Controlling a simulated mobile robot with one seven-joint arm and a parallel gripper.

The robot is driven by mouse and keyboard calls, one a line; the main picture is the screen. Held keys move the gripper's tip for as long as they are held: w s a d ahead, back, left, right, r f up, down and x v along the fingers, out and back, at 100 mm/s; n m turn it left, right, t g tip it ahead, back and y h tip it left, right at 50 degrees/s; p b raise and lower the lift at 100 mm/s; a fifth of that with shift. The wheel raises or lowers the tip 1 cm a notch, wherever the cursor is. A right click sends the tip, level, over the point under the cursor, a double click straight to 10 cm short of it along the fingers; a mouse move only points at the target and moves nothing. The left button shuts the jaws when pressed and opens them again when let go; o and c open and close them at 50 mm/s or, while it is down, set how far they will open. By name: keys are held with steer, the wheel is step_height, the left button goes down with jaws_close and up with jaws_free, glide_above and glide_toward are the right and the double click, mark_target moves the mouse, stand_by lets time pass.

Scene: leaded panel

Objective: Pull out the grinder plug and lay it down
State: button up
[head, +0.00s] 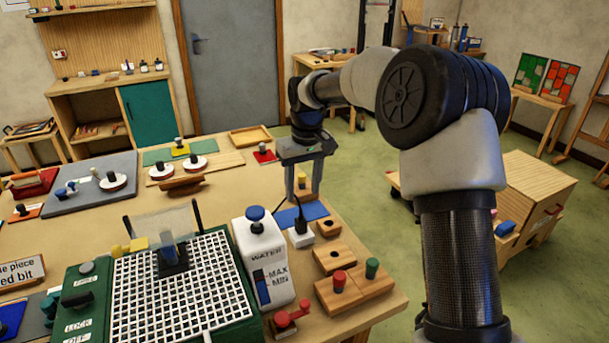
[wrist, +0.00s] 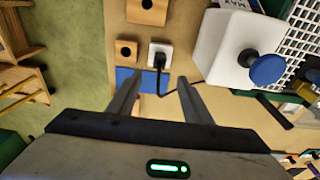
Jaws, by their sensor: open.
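The black grinder plug (head: 299,224) stands upright in a white socket block (head: 301,238) near the table's right edge. In the wrist view the plug (wrist: 160,61) and socket (wrist: 152,48) lie just beyond my fingertips, roughly centred between them. A black cord runs from the plug toward the green grinder (head: 90,300) with its white grid top. My gripper (head: 303,190) points down above and a little behind the plug. It also shows in the wrist view (wrist: 160,78), with its fingers apart and nothing between them. A blue mat (head: 310,212) lies beside the socket.
The white water tank (head: 263,262) with a blue knob stands close left of the socket. Wooden blocks (head: 333,257), some with red and green pegs, stand in front and to the right. Bare tabletop (head: 235,195) shows left of the mat.

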mark_target(301, 219)
steer(key=f, duration=0.4)
steer(key=w+f, duration=0.1)
steer(key=f, duration=0.8)
steer(key=shift+w+a, duration=0.25)
steer(key=shift+a, duration=0.05)
jaws_close()
steer(key=shift+r, duration=0.1)
steer(key=shift+r+p, duration=0.55)
steer(key=shift+r, duration=0.35)
stand_by(0.5)
steer(key=shift+r+p, duration=0.3)
steer(key=shift+r, duration=0.25)
steer(key=shift+d, duration=0.15)
